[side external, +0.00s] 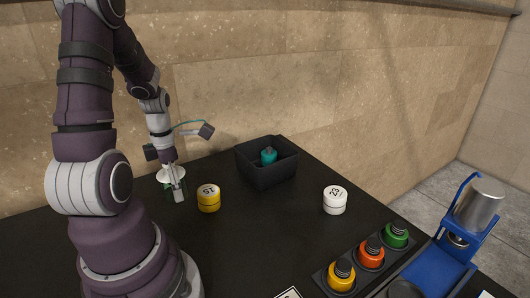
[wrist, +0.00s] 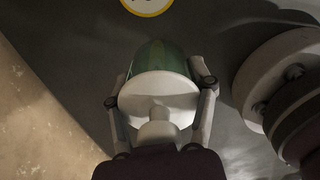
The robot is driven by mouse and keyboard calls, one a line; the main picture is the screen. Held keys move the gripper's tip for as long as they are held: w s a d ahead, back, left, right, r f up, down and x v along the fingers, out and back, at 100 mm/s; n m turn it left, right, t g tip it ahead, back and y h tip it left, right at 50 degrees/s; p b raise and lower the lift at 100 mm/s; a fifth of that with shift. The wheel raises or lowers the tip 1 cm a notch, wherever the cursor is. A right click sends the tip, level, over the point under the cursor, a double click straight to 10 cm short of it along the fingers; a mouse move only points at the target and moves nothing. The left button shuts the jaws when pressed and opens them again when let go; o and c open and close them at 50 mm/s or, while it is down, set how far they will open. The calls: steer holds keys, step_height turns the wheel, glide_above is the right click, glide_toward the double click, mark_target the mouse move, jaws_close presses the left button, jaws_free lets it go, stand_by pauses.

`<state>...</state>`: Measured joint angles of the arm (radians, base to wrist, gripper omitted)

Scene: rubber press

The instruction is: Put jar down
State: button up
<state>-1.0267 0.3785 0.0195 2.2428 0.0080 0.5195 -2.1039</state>
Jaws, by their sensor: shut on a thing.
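A green jar (wrist: 155,55) with a wide white top and a knob (wrist: 157,114) sits between my fingers in the wrist view. My gripper (wrist: 162,95) is shut on it, one finger on each side. In the side view my gripper (side external: 174,187) points down at the left of the table, and only bits of the jar's white top (side external: 164,174) and green body show behind the fingers. I cannot tell whether the jar's bottom touches the table.
A yellow jar (side external: 208,199) marked 15 stands just right of my gripper. A black bin (side external: 267,176) holding a teal bottle (side external: 268,155), a white jar (side external: 335,200), a rack of coloured bottles (side external: 370,254) and a blue press (side external: 445,265) stand further right. The middle of the black table (side external: 270,225) is clear.

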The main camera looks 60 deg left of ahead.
glide_above(193, 179)
steer(key=shift+s+d+f, duration=0.1)
steer(key=shift+d+f, duration=0.05)
steer(key=shift+f, duration=2.25)
steer(key=shift+f, duration=0.1)
steer(key=o, duration=1.2)
